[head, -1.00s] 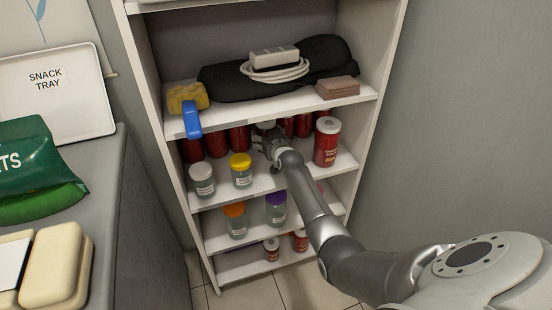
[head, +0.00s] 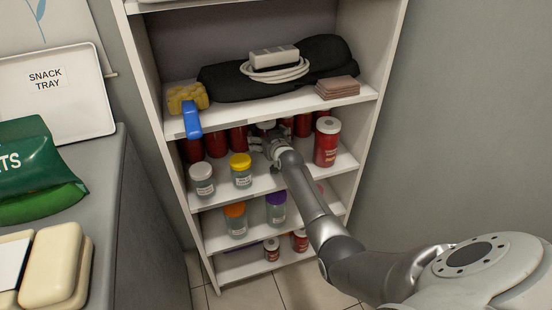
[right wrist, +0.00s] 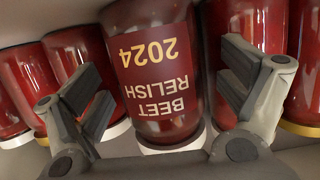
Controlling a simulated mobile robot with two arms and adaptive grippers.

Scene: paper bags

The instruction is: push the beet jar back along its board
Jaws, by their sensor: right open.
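The beet jar (right wrist: 158,75), dark red with a label reading "BEET RELISH 2024", appears upside down in the right wrist view. It fills the space between the fingers of my right gripper (right wrist: 165,88). The fingers are spread apart, one on each side of the jar; I cannot tell whether they touch it. In the head view my right gripper (head: 267,143) reaches onto the shelf board (head: 262,181) below the black cloth, and mostly hides the beet jar there. My left gripper is not in view.
Other red jars (head: 217,143) stand in a row on both sides. A larger red jar (head: 327,143) stands right of my gripper. A white-lidded jar (head: 202,180) and a yellow-lidded jar (head: 241,170) stand at the front left. The upper board (head: 260,117) lies close above my gripper.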

